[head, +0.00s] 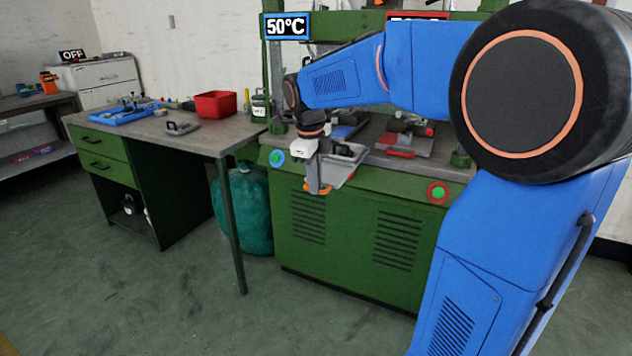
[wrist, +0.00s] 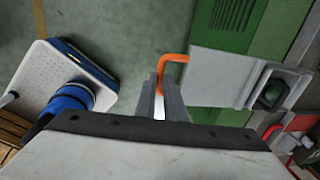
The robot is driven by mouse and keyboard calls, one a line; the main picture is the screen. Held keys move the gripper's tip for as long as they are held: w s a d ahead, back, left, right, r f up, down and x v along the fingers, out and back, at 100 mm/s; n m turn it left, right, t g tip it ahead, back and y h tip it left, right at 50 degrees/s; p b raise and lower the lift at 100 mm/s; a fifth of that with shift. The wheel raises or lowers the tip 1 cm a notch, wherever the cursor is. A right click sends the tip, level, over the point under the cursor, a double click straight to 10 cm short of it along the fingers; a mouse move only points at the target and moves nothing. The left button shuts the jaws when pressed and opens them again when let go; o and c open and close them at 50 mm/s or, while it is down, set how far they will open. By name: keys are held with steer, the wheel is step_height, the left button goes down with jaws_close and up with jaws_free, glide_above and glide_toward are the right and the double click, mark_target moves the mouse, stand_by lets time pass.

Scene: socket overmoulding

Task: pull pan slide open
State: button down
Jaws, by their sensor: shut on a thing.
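The pan slide is a grey tray (head: 343,165) at the front of the green machine, and it juts out past the machine's front edge. In the wrist view its flat grey surface (wrist: 215,76) lies to the right of the fingers. Its orange handle (wrist: 176,60) runs between my fingertips. My gripper (wrist: 163,92) is shut on this handle. In the head view my gripper (head: 317,186) points down at the handle, and its wrist hides part of the slide. How far the slide is out is hard to tell.
The green machine (head: 350,230) has a blue-ringed button (head: 277,158) and a red-ringed green button (head: 438,193) on its front. A workbench (head: 150,135) with a red bin (head: 216,105) stands to the left. A teal bag (head: 245,210) sits beneath it. The floor in front is clear.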

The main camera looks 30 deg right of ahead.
steer(key=c, duration=1.8)
jaws_free()
steer(key=shift+c, duration=0.2)
steer(key=shift+r, duration=0.15)
step_height(320, 180, up, 17)
steer(key=s+a, duration=0.2)
steer(key=shift+a, duration=0.15)
steer(key=s+a+f+n+t, duration=0.1)
steer(key=s+f+n, duration=1.1)
steer(key=s+n, duration=0.1)
steer(key=s+a+f+n+t+y, duration=0.1)
steer(key=s+f+n+t, duration=0.1)
steer(key=s+f+n, duration=1.1)
steer(key=shift+s+a+n+t+y, duration=0.25)
steer(key=shift+s+n+t+y, duration=0.05)
steer(key=shift+n, duration=0.8)
